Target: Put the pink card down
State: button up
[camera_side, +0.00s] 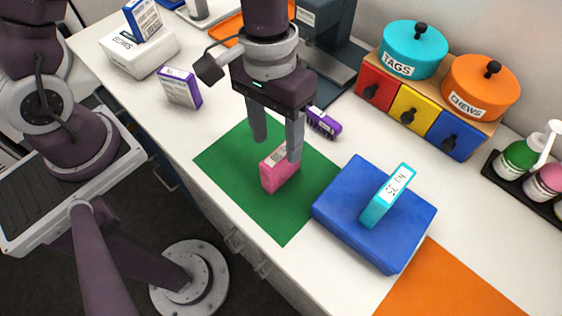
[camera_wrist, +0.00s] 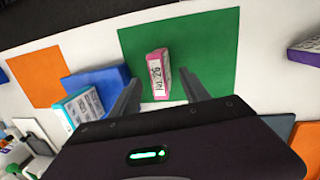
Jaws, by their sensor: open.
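The pink card (camera_side: 279,172) is a small block with a white label, standing on its edge on the green mat (camera_side: 232,159). It also shows in the wrist view (camera_wrist: 158,72), on the bare green mat (camera_wrist: 205,35) there. My gripper (camera_side: 276,148) is open above the mat with its fingers pointing down. In the side view one finger overlaps the card's upper right corner. In the wrist view the card lies beyond and between the two fingertips (camera_wrist: 163,85), with gaps at the sides.
A blue block (camera_side: 345,217) with a teal card (camera_side: 388,196) stands right of the mat, close to it. A purple card (camera_side: 181,87) and a purple item (camera_side: 323,122) stand behind. An orange mat (camera_side: 440,288) lies front right. Drawers (camera_side: 411,108) with lidded pots stand at the back.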

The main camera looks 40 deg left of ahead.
aim_at(280, 151)
jog(key=f, duration=0.4)
jog(key=shift+d+f, duration=0.35)
jog(key=shift+d, duration=0.05)
grip_shut()
jog(key=shift+r, duration=0.15)
jog(key=r, duration=0.6)
jog(key=w+r, duration=0.1)
jog(key=r, duration=0.2)
jog(key=shift+a+r, duration=0.15)
jog(key=shift+a, duration=0.25)
jog(key=w+a+f, duration=0.2)
jog(key=w+a, duration=0.2)
jog(key=a, duration=0.4)
jog(key=w+a+f, duration=0.2)
jog(key=w+a, duration=0.1)
jog(key=a, duration=0.4)
jog(key=w+a+f, duration=0.3)
jog(key=w+a, duration=0.1)
jog(key=a, duration=0.4)
jog(key=w+r+m, duration=0.4)
jog(key=w+r, duration=0.1)
jog(key=r, duration=0.7)
jog(key=shift+g+y, duration=0.3)
